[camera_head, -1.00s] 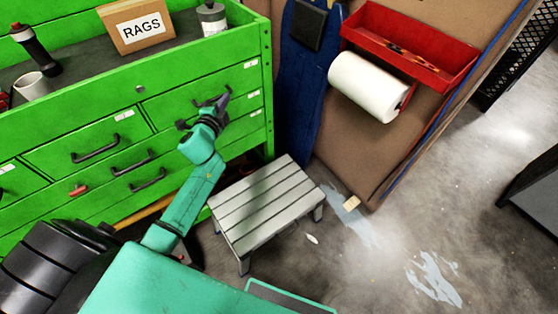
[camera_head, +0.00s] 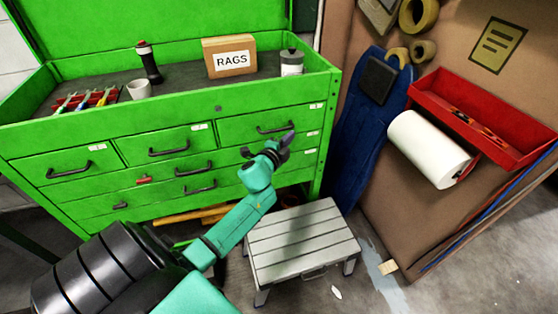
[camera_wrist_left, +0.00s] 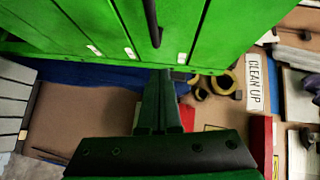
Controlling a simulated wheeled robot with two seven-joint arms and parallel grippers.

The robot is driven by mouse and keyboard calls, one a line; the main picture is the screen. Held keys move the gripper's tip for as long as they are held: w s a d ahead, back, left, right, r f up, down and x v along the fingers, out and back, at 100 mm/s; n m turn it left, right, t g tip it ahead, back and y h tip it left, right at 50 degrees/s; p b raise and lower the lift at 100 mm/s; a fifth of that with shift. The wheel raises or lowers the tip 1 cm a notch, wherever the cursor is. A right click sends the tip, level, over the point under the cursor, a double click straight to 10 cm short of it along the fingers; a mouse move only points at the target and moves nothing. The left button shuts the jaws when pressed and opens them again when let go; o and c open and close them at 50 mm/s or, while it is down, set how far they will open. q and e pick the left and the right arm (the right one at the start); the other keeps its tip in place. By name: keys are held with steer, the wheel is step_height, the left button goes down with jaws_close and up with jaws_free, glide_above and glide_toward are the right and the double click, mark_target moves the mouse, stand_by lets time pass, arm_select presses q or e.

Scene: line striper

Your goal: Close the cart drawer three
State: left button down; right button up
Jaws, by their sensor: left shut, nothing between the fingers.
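The green cart (camera_head: 226,107) stands with its drawers facing me, and their fronts look flush or nearly so. The top right drawer (camera_head: 240,129) has a dark handle (camera_head: 275,128). My left gripper (camera_head: 287,139) is at the right end of this handle, shut and empty. In the left wrist view the shut fingers (camera_wrist_left: 160,85) point at the green drawer fronts (camera_wrist_left: 175,25), with a dark handle (camera_wrist_left: 152,25) just ahead. I cannot tell whether the fingers touch the front. The drawers carry no readable numbers. My right gripper is not in view.
A red tray (camera_head: 480,120) and a paper roll (camera_head: 430,148) are on the brown panel. A rags box (camera_head: 229,57) sits on the cart top.

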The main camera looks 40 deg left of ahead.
arm_select(q)
steer(key=v, duration=1)
steer(key=s+d+f+n+g, duration=0.1)
steer(key=s+f+n+g, duration=0.2)
steer(key=f, duration=0.8)
steer(key=s+f+n+g+h, duration=0.15)
steer(key=s+f, duration=0.25)
steer(key=f, duration=0.7)
steer(key=s+d+f+n+g, duration=0.15)
steer(key=s+f+g, duration=0.25)
steer(key=f, duration=0.7)
steer(key=s+d+f+n+g, duration=0.2)
steer(key=s+f, duration=0.3)
steer(key=s, duration=0.3)
steer(key=s+d+f+n+g+h, duration=0.1)
steer(key=s+d+f+n+g, duration=0.1)
steer(key=s+f, duration=0.4)
steer(key=s+d+f+n+g, duration=0.2)
steer(key=s+f, duration=0.4)
steer(key=s, duration=0.6)
steer(key=shift+d+g, duration=0.35)
steer(key=shift+d, duration=0.05)
steer(key=shift+s, duration=0.1)
